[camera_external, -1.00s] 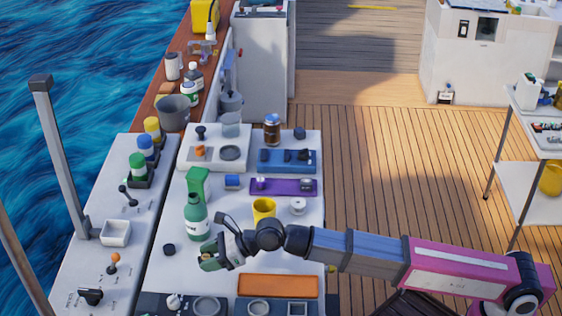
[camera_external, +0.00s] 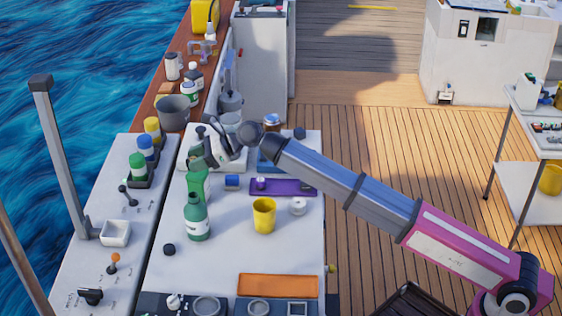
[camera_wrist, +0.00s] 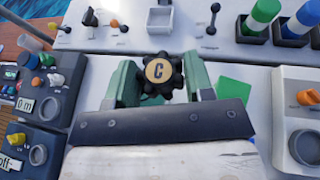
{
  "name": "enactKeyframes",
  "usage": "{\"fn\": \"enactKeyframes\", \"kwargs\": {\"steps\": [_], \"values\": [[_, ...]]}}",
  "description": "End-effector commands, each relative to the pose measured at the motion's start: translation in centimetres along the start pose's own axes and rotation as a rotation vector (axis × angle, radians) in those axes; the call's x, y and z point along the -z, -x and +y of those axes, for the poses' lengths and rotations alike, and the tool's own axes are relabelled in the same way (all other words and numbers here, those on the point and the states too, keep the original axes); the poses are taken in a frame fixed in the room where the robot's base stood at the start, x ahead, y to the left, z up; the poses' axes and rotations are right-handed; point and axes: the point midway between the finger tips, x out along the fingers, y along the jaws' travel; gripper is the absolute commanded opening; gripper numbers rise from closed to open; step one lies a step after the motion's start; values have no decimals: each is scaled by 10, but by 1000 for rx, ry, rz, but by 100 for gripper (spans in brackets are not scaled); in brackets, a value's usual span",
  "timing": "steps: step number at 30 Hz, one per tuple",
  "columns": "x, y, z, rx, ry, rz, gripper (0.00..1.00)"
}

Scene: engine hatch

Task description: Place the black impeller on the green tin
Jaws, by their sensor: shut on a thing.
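The black impeller (camera_wrist: 161,72) is a lobed dark piece with a tan disc marked C. My gripper (camera_wrist: 160,80) has green fingers on either side of it and is shut on it. A green block-shaped thing (camera_external: 197,184), which may be the green tin, stands behind a green bottle (camera_external: 196,218). In the wrist view a green square surface (camera_wrist: 234,92) lies right of my fingers.
A yellow cup (camera_external: 264,215), a purple tray (camera_external: 283,187) and an orange tray (camera_external: 277,286) are on the counter. A black disc (camera_external: 169,249) lies at its left. Bottles in a rack (camera_external: 142,172) line the left side. The counter middle has bare room.

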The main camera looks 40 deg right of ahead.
Motion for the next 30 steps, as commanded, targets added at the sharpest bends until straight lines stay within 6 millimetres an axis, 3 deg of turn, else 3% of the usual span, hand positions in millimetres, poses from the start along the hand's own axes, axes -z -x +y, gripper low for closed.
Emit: {"fn": "enactKeyframes", "kwargs": {"steps": [16,25,30], "values": [[56,-20,-100,1,-2,1,25],[70,-24,-111,1,-1,0,25],[92,-32,-110,1,-3,1,25]]}}
